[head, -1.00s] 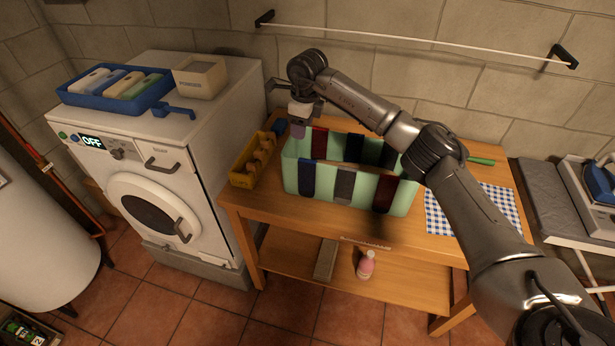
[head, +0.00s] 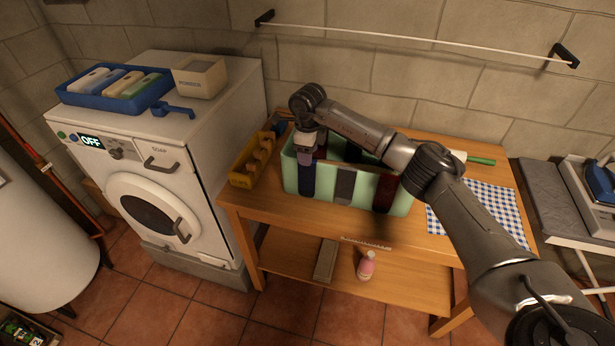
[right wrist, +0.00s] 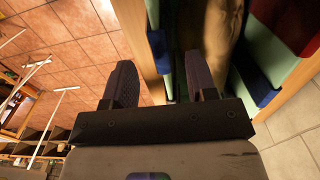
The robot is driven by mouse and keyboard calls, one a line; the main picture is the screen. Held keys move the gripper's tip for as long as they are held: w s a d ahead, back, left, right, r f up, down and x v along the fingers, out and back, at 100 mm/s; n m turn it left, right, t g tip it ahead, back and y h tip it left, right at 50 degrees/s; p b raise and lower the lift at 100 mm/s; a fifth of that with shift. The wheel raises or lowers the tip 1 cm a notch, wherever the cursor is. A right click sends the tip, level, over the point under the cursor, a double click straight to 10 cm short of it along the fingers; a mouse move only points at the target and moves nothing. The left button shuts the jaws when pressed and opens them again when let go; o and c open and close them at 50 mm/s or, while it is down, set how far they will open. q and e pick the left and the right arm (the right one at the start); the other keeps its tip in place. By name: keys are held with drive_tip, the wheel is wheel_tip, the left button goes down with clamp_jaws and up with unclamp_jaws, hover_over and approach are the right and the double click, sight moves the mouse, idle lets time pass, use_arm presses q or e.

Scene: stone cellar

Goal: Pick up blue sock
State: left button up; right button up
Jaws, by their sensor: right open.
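The blue sock (head: 307,186) hangs over the near rim of the pale green bin (head: 325,189), at its left end on the table. My right gripper (head: 304,158) is right above the sock and hides its upper part. In the right wrist view the jaws (right wrist: 161,80) are open, one finger on the floor side of the bin wall and one on the inner side. Blue cloth (right wrist: 158,50) shows between them; contact cannot be told. My left gripper is not in view.
Grey (head: 344,186) and dark red (head: 385,194) socks hang along the same rim, with more on the far rim. A yellow holder (head: 243,178) stands left of the bin. A checked cloth (head: 478,214) lies at the right. The washing machine (head: 150,170) stands left of the table.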

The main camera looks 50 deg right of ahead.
sight(308, 178)
wheel_tip(308, 178, down, 5)
drive_tip(key=shift+s+d+f, duration=0.1)
drive_tip(key=shift+s+d, duration=0.05)
clamp_jaws()
idle(0.6)
